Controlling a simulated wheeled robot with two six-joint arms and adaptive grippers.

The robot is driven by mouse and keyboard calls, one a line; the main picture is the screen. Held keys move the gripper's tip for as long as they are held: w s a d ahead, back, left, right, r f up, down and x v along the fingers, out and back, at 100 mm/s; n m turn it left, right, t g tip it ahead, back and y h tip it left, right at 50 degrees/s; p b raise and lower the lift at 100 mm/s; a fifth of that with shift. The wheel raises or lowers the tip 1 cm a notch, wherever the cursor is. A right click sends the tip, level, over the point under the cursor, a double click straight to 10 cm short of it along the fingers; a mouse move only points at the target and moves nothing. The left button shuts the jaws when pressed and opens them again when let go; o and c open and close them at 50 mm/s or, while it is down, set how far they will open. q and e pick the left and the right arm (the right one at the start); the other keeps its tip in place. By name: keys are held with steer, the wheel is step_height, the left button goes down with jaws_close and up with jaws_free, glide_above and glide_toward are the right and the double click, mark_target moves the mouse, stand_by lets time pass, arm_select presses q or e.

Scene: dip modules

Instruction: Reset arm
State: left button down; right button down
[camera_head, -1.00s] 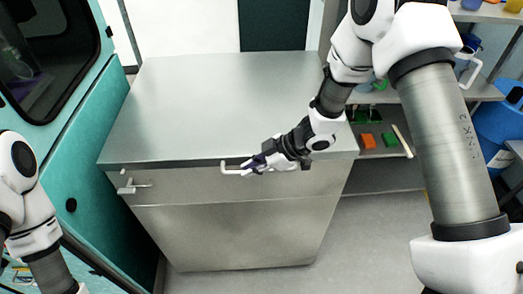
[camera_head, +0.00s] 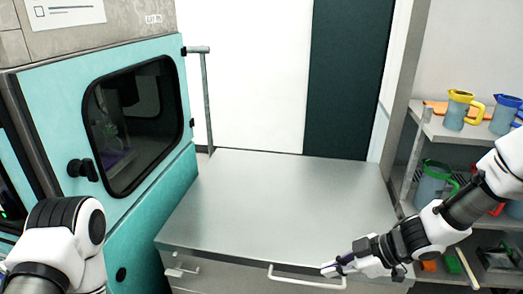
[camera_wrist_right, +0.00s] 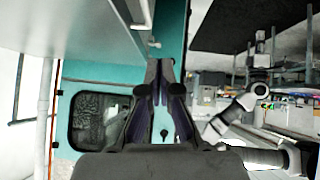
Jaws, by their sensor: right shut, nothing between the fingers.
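My right gripper (camera_head: 335,268) is at the front edge of the steel cabinet, beside the right end of the drawer handle (camera_head: 305,281). I cannot tell whether it touches the handle. In the right wrist view its two fingers (camera_wrist_right: 158,75) meet at the tips, with nothing between them. My left arm shows at the lower left of the head view, but its gripper is out of the picture.
The steel cabinet (camera_head: 285,195) has a bare top. A teal machine (camera_head: 150,215) with a dark window stands at the left. A shelf (camera_head: 450,133) at the right holds jugs, including a yellow-rimmed one (camera_head: 456,110). A second handle (camera_head: 182,271) is at the cabinet's left.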

steer(key=s+a+f+m+g+h+b, duration=0.1)
steer(key=s+f+m+b, duration=0.15)
steer(key=s+f, duration=0.5)
steer(key=s+a+f+m+g+h+b, duration=0.1)
steer(key=s+f+m+g+b, duration=0.3)
steer(key=f, duration=0.7)
steer(key=s+a+f+m+t, duration=0.1)
steer(key=s+f+m, duration=0.1)
steer(key=s+f, duration=0.65)
steer(key=s+d+f+m+h, duration=0.3)
steer(key=d+f+m+h, duration=0.1)
steer(key=d+m+h, duration=0.2)
steer(key=shift+s+d+f+m, duration=0.15)
steer(key=shift+d+f+m, duration=0.1)
steer(key=shift+d+m, duration=0.6)
steer(key=shift+d, duration=0.15)
